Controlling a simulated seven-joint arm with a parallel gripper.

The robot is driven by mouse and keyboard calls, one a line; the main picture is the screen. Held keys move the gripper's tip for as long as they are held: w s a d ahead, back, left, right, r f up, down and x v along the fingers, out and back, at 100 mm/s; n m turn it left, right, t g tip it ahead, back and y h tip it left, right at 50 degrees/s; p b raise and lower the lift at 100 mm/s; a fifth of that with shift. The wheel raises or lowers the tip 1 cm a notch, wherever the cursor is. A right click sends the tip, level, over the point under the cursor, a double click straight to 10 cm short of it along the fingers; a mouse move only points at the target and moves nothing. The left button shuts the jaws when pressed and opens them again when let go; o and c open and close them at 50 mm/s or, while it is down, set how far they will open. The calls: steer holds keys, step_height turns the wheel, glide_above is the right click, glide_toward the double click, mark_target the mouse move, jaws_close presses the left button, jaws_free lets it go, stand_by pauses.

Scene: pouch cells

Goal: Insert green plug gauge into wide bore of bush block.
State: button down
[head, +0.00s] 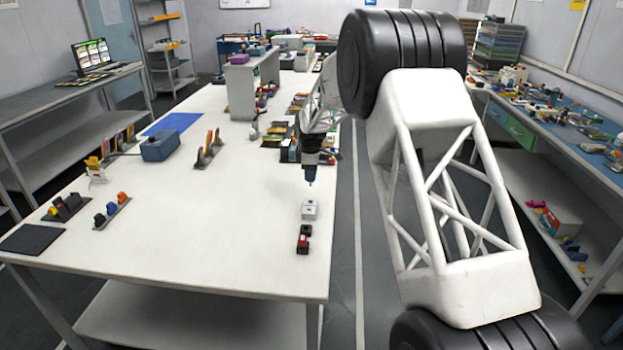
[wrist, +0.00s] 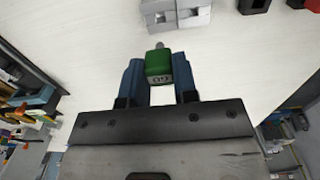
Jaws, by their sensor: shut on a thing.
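The green plug gauge (wrist: 158,65) is between the two blue fingers of my gripper (wrist: 159,82) in the wrist view. Its grey pin end points away from the palm, towards the bush block. The grey bush block (wrist: 180,12) is at the top of the wrist view, partly cut off, and apart from the gauge. In the head view the bush block (head: 309,210) sits on the white table near its right edge. My gripper (head: 310,180) is above and just behind it there.
A red and black object (head: 303,240) lies on the white table (head: 215,235) in front of the block. Racks with coloured pieces (head: 111,211) and a blue-grey box (head: 160,146) stand to the left. The table between them and the block is clear.

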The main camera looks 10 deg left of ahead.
steer(key=shift+f, duration=0.15)
stand_by(0.4)
steer(key=shift+f, duration=2.7)
steer(key=shift+f, duration=1.75)
stand_by(0.4)
steer(key=c, duration=0.8)
jaws_free()
steer(key=shift+r, duration=0.15)
steer(key=shift+r, duration=3.8)
